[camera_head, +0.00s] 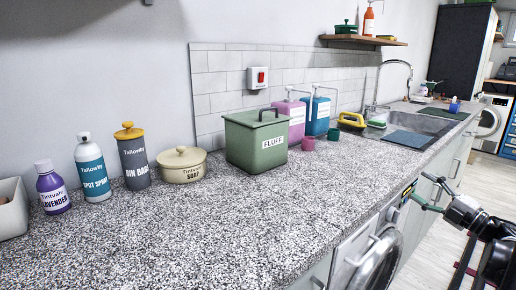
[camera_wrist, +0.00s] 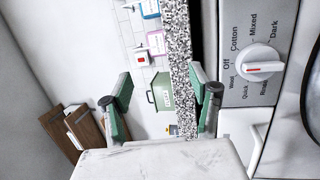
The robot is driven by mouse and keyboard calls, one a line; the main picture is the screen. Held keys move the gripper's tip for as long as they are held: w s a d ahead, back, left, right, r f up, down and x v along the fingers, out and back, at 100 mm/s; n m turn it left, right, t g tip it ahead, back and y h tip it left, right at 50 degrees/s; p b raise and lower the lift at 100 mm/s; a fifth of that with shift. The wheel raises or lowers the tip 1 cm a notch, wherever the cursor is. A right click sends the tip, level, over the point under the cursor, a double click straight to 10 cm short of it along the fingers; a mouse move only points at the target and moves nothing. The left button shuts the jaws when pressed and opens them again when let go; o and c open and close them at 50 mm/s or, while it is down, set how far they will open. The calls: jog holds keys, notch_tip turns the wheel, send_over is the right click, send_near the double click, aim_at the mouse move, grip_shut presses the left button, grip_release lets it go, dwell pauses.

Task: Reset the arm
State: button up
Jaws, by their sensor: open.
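My gripper (camera_head: 425,193) is at the right in the head view, out in front of the counter near the washing machine's upper front. Its two green-padded fingers are spread apart. In the wrist view my gripper (camera_wrist: 162,100) shows both fingers wide open with nothing held between them. My arm enters from the right edge of the head view.
The washing machine (camera_head: 344,262) sits under the speckled counter (camera_head: 300,215); its dial (camera_wrist: 262,57) is close in the wrist view, pointing near Off. A green FLUFF bin (camera_head: 257,150), bottles and pots line the wall.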

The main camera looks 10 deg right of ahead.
jog(key=w+a+r+m+h+p, duration=0.1)
jog(key=a+r+m+h+p, duration=0.1)
jog(key=a+r+m+h, duration=0.45)
jog(key=w+a+r+m+h+p, duration=0.15)
jog(key=r+m, duration=0.25)
jog(key=r, duration=0.5)
jog(key=w+a+r+m+h+p, duration=0.1)
jog(key=a+r+m+h+p, duration=0.25)
jog(key=r+m+h, duration=0.35)
jog(key=s+a+f+m+g+y+p, duration=0.1)
jog(key=s+a+f+g, duration=0.3)
jog(key=s+a, duration=0.4)
jog(key=s+a+f+m+g+y+p, duration=0.1)
jog(key=s+a+f+g+y+p, duration=0.2)
jog(key=s+a, duration=0.5)
jog(key=s+a+f+m+g+y+p, duration=0.2)
jog(key=s+a+f+g+y, duration=0.2)
jog(key=a, duration=0.9)
jog(key=s+f, duration=0.3)
jog(key=s, duration=0.1)
jog(key=shift+s+f+g, duration=0.15)
jog(key=shift+g, duration=0.25)
jog(key=shift+a, duration=0.1)
